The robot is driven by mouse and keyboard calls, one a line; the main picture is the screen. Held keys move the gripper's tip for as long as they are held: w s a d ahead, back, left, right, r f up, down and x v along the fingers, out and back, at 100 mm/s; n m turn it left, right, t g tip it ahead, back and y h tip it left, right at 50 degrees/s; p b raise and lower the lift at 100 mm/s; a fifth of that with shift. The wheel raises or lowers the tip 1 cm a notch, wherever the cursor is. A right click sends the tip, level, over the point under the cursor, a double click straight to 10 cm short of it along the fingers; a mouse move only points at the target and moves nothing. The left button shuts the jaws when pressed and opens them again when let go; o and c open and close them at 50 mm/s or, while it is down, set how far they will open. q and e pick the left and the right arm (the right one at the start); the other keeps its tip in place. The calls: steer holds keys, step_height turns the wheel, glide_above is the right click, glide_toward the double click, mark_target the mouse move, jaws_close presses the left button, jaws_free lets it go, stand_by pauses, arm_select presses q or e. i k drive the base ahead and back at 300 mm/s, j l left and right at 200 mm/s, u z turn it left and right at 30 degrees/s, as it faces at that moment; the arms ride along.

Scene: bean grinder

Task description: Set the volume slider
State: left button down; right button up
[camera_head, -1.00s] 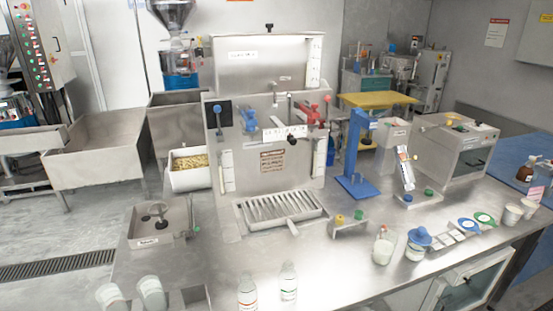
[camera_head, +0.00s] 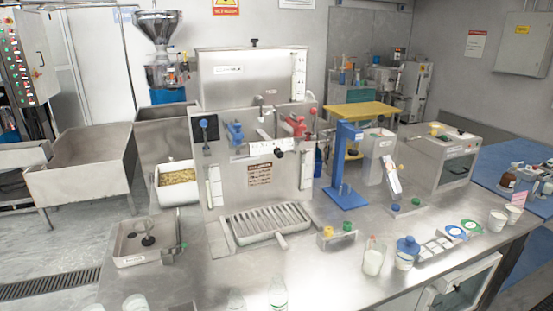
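The metal grinder machine (camera_head: 225,165) stands in the middle of the counter. Its front has a horizontal labelled strip (camera_head: 255,152) with a black knob (camera_head: 278,154) near its right end. A white vertical strip (camera_head: 213,188) is on its left side, another (camera_head: 307,170) on its right, and a marked scale (camera_head: 299,78) is higher on the right. I cannot tell which of these is the volume slider. Neither of my grippers is in view.
A slotted drip tray (camera_head: 230,235) lies before the machine. A blue stand (camera_head: 340,165) is to its right and a shallow metal box (camera_head: 125,258) to its left. Bottles (camera_head: 373,258) and cups (camera_head: 497,218) stand along the front and right. Bare counter (camera_head: 320,270) lies in front.

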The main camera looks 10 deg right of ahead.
mark_target(278, 151)
steer(key=i+l+u, duration=0.1)
steer(key=l+u, duration=0.3)
steer(key=i+l+u, duration=0.1)
steer(key=u, duration=0.3)
steer(key=k+l, duration=0.05)
steer(key=l, duration=0.05)
